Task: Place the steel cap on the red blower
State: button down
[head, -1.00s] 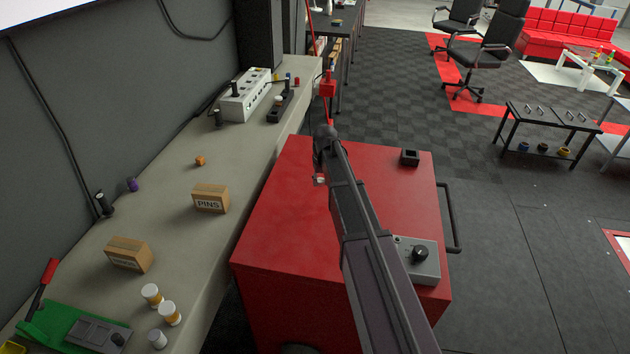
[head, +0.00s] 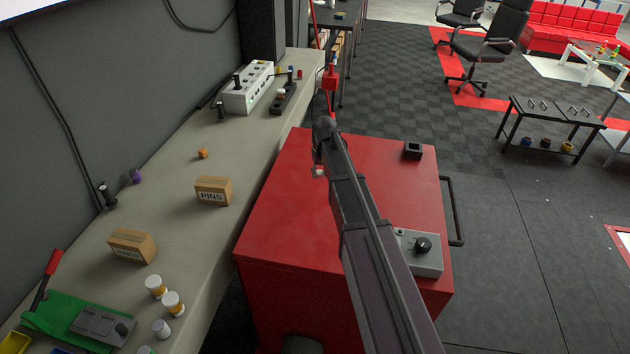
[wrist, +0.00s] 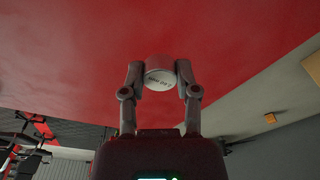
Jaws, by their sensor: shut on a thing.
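My gripper (wrist: 160,75) is shut on a small pale metallic cylinder in the wrist view, which I take for the steel cap (wrist: 160,80). Dark markings show on its side, and its top end looks reddish. The fingers press it from both sides. A large red cabinet with a flat top, likely the red blower (head: 285,215), stands in the middle of the head view. Its red surface (wrist: 70,50) fills much of the wrist view behind the cap. In the head view my arm crosses over the cabinet and mostly hides the gripper. The gap between cap and red top is unclear.
On the cabinet top are a small black block (head: 413,150) and a grey box with a black knob (head: 418,254). The bench (head: 180,245) at left holds cardboard boxes (head: 213,191), white jars and a green tool (head: 62,318). The cabinet top's left part is clear.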

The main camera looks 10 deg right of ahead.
jog(key=shift+n, duration=0.5)
jog(key=s, duration=0.2)
jog(key=s+a, duration=0.2)
jog(key=s, duration=0.1)
jog(key=shift+s+a+f, duration=0.1)
jog(key=shift+s+a, duration=0.15)
jog(key=shift+s, duration=0.1)
jog(key=shift+w+f, duration=0.1)
jog(key=shift+w, duration=0.05)
jog(key=b, duration=0.2)
send_near(318, 168)
jog(key=s+f, duration=0.1)
jog(key=s+a+f, duration=0.1)
jog(key=f, duration=0.1)
jog(key=shift+s, duration=0.25)
jog(key=shift+w+d, duration=0.1)
jog(key=shift+w, duration=0.55)
notch_tip(318, 168, down, 4)
jog(key=b, duration=0.3)
jog(key=shift+r, duration=0.2)
jog(key=shift+f+b, duration=0.6)
jog(key=shift+b, duration=0.25)
jog(key=shift+c, duration=1.8)
grip_release()
